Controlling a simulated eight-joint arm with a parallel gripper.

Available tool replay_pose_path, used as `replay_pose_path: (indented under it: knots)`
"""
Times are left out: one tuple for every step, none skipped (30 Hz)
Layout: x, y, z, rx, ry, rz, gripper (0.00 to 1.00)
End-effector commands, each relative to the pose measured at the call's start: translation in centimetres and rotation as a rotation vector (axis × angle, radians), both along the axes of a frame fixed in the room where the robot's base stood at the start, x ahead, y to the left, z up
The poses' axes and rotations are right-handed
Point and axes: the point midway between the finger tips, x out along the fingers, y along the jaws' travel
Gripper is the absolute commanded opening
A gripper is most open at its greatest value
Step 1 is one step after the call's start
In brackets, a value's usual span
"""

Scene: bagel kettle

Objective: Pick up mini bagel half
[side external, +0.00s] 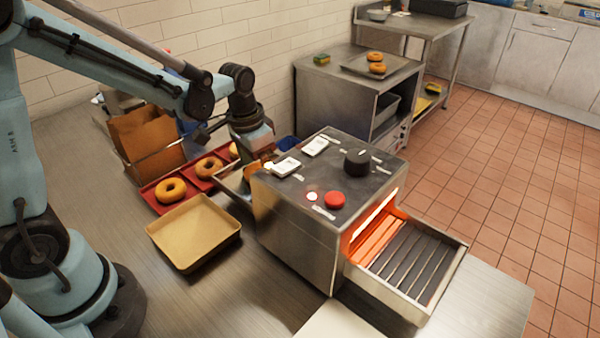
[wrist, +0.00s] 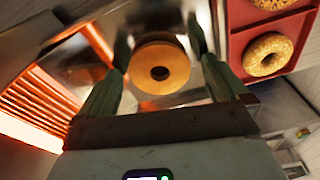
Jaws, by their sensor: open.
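The mini bagel half (wrist: 175,83), golden brown with a dark centre hole, lies on a shiny metal surface in the wrist view. My gripper (wrist: 160,50) is open, with one greenish finger to the left of the bagel half and one to the right. I cannot tell whether either finger touches it. In the side view my gripper (side external: 256,158) is low behind the conveyor toaster (side external: 300,215), over its metal infeed. The toaster hides the fingertips and most of what lies there.
A red tray (side external: 155,205) with several bagels stands left of the toaster; its edge shows in the wrist view (wrist: 240,14). A tan tray (side external: 195,230) is in front and a paper bag (side external: 148,140) behind. The toaster's glowing opening (side external: 375,225) faces right.

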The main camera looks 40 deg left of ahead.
Motion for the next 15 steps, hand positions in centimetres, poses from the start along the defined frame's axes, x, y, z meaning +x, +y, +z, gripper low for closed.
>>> replay_pose_path:
  knots:
    - [0.00, 0.00, 0.01, 0.000, 0.000, 0.000, 1.00]
    - [0.01, 0.00, 0.01, 0.000, 0.000, 0.000, 1.00]
    - [0.01, 0.00, 0.02, 0.000, 0.000, 0.000, 1.00]
    - [0.01, 0.00, 0.02, 0.000, 0.000, 0.000, 0.95]
    - [0.01, 0.00, 0.02, 0.000, 0.000, 0.000, 0.91]
    - [0.01, 0.00, 0.03, 0.000, 0.000, 0.000, 0.85]
    - [0.01, 0.00, 0.03, 0.000, 0.000, 0.000, 0.80]
    - [0.01, 0.00, 0.03, 0.000, 0.000, 0.000, 0.76]
    - [0.00, 0.00, 0.04, 0.000, 0.000, 0.000, 0.69]
    - [0.00, 0.00, 0.04, 0.000, 0.000, 0.000, 0.65]
    - [0.00, 0.00, 0.04, 0.000, 0.000, 0.000, 0.60]
    - [0.00, 0.00, 0.04, 0.000, 0.000, 0.000, 0.54]
    - [0.00, 0.00, 0.04, 0.000, 0.000, 0.000, 0.49]
    - [0.00, 0.00, 0.04, 0.000, 0.000, 0.000, 0.45]
    - [0.00, 0.00, 0.04, 0.000, 0.000, 0.000, 0.40]
